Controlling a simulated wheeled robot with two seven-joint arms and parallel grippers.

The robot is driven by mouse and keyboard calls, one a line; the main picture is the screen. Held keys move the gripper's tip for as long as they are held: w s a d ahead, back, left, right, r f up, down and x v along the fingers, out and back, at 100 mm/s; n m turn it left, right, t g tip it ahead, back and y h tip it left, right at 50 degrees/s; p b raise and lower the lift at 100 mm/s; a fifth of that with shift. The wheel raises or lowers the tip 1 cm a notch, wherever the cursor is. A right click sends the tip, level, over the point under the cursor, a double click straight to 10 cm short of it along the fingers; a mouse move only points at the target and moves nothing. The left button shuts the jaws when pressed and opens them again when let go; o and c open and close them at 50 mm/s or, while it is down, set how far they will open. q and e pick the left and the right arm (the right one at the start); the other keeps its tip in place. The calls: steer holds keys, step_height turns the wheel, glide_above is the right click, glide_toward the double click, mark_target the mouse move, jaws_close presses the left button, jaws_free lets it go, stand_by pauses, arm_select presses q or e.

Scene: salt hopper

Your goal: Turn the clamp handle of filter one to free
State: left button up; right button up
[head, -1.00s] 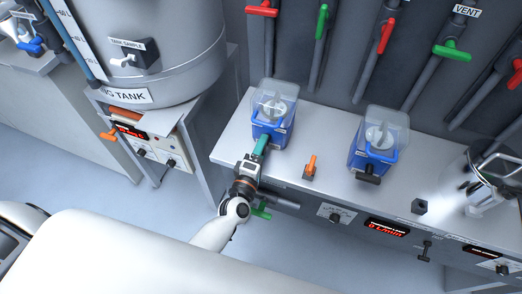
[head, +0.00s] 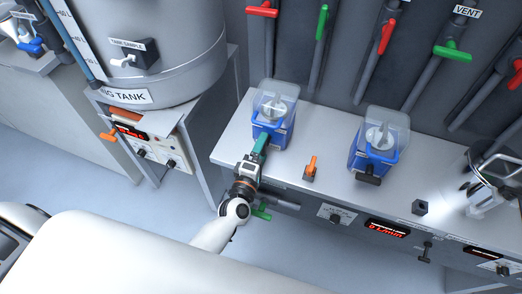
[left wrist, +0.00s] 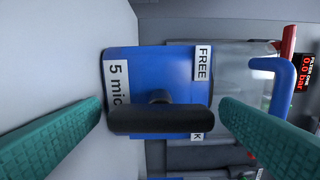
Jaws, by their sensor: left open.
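Filter one is the left blue housing (head: 283,136) with a clear cover on the bench. In the left wrist view its blue face (left wrist: 165,68) carries a "FREE" label, a "5 mic" label and a third label partly hidden by the handle. The black clamp handle (left wrist: 160,121) lies crosswise in that view, on a short stem. My left gripper (head: 261,142) is open in front of the housing. In the wrist view its green fingers (left wrist: 161,115) stand on either side of the handle, with a gap at each end. My right gripper is out of view.
A second blue filter (head: 372,160) with a black handle stands to the right. An orange lever (head: 311,166) rises from the bench (head: 325,135) between them. A green handle (head: 262,213) is below, close to my left wrist. A tank (head: 165,50) stands at left.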

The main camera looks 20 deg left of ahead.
arm_select(q)
steer(key=s+b, duration=0.1)
steer(key=s, duration=1.1)
steer(key=shift+a, duration=0.2)
steer(key=s+f+m+g+h, duration=0.1)
steer(key=s+f+m+g, duration=0.25)
steer(key=f, duration=0.55)
steer(key=s+f+m+g, duration=0.2)
steer(key=f+m, duration=0.2)
steer(key=f, duration=0.4)
steer(key=s+f+m+g+h, duration=0.1)
steer(key=s+f+m+g, duration=0.25)
steer(key=f, duration=0.55)
steer(key=s+a+f+m+g+y, duration=0.1)
steer(key=s+a+f+m+g, duration=0.3)
steer(key=s+f, duration=0.3)
steer(key=s+a+f+m+g+y, duration=0.1)
steer(key=s+a+f+m+g, duration=0.3)
steer(key=s+f, duration=0.4)
steer(key=s+m, duration=0.1)
steer(key=s, duration=0.5)
steer(key=shift+s+y, duration=0.15)
steer(key=shift+y, duration=0.15)
steer(key=shift+f, duration=0.1)
